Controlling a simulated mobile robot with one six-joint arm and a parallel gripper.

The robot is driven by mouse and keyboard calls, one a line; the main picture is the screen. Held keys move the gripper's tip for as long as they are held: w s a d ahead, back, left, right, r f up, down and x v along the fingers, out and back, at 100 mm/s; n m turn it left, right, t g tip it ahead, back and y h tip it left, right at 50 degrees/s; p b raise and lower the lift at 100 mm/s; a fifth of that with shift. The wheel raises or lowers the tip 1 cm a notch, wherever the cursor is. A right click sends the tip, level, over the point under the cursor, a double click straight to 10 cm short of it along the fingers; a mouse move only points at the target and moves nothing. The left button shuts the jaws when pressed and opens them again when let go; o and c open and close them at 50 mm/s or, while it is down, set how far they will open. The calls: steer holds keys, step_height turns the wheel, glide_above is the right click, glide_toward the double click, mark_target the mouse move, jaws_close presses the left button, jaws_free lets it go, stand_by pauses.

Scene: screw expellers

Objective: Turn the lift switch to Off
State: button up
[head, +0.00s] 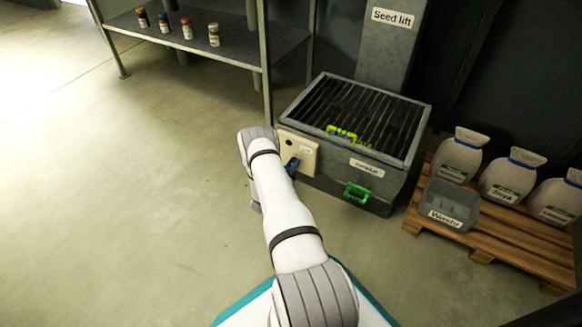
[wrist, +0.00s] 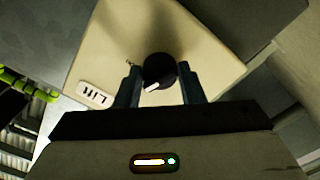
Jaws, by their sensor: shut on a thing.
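The lift switch (wrist: 158,70) is a round black knob with a white pointer mark, on a cream panel (wrist: 105,50) with a "Lift" label (wrist: 94,95) beside it. The pointer aims toward the lower left in the wrist view. My gripper (wrist: 158,80) has one finger on each side of the knob and is shut on it. In the head view the cream panel (head: 305,153) sits on the left face of the grey grated box (head: 375,178). My gripper (head: 291,167) reaches the panel there, and the knob is hidden behind it.
A green handle (head: 357,191) sticks out of the box front, and a yellow-green handle (head: 342,132) lies at the grate. A pallet (head: 480,238) with sacks and a grey bin (head: 449,205) stands right. A shelf (head: 245,38) with jars is behind. The floor at left is clear.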

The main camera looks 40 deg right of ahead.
steer(key=shift+n, duration=1.7)
steer(key=shift+s+n, duration=0.1)
steer(key=shift+n, duration=0.2)
steer(key=o, duration=1)
steer(key=p+v, duration=0.3)
steer(key=v, duration=0.5)
steer(key=shift+d, duration=0.1)
